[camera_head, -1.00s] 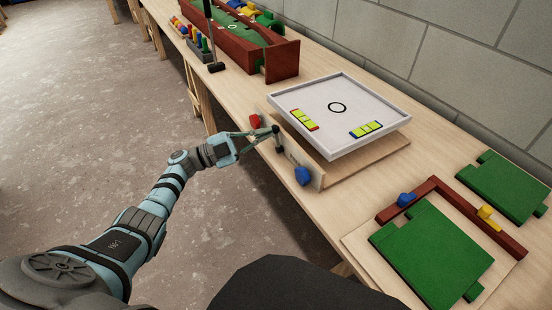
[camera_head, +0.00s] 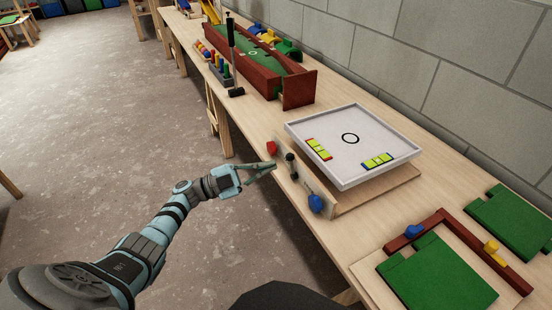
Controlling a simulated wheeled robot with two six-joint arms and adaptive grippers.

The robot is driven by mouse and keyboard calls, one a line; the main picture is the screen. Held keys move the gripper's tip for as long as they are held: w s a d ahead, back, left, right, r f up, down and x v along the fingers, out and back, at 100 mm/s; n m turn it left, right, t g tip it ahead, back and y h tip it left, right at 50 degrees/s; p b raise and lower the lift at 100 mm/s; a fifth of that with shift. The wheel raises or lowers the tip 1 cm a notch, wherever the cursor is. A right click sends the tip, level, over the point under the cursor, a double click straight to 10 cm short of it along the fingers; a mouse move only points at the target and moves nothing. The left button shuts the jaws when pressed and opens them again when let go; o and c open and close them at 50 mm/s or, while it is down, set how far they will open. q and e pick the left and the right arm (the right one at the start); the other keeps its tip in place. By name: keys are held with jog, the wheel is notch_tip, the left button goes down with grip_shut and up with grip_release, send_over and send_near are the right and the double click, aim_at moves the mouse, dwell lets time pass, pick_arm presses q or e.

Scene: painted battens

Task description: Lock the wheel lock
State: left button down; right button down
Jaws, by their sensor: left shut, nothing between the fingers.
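A white tilting tray (camera_head: 350,143) with a black ring mark and yellow-green blocks sits on a wooden base on the bench. The base's upright front panel (camera_head: 301,184) carries a red piece (camera_head: 271,148), a black handle (camera_head: 291,164) and a blue knob (camera_head: 315,203) with a grey bar beside it. I cannot tell which of these is the wheel lock. My left gripper (camera_head: 272,168) is shut and empty, in front of the panel, just left of the black handle and below the red piece. It looks apart from the handle. My right gripper is not in view.
A dark red trough with a green bed (camera_head: 250,65) and a black mallet (camera_head: 232,60) stand farther along the bench. Green boards (camera_head: 440,275) with a red rail lie at the near right. The floor left of the bench is clear near my arm.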

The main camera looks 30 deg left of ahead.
pick_arm(q)
jog(key=v, duration=0.7)
jog(key=shift+a+b, duration=0.35)
jog(key=shift+a, duration=0.1)
jog(key=shift+w+f, duration=0.1)
jog(key=shift+f, duration=0.05)
